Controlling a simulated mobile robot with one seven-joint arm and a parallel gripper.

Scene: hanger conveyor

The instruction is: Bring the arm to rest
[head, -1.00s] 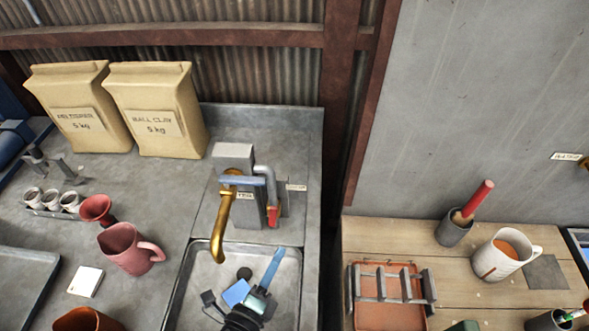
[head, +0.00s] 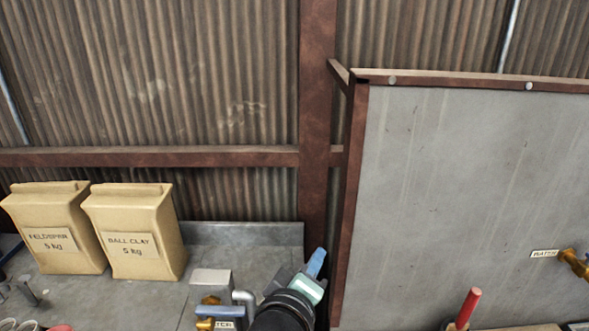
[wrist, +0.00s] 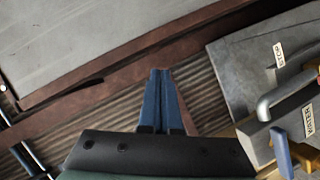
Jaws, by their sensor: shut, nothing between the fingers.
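My gripper (head: 317,263) shows at the lower middle of the head view, raised in front of the back wall, just right of the tap fixture. In the wrist view its two blue fingers (wrist: 161,75) are together with nothing between them. They point toward the corrugated wall (wrist: 100,115) and a brown beam. The gripper is apart from the tap block (head: 211,281), which stands close on its left.
Two clay bags, feldspar (head: 48,228) and ball clay (head: 134,232), stand on the grey counter (head: 240,236) at left. A grey panel (head: 465,200) with a brass water valve (head: 575,263) is at right. A red handle (head: 467,308) sticks up below it.

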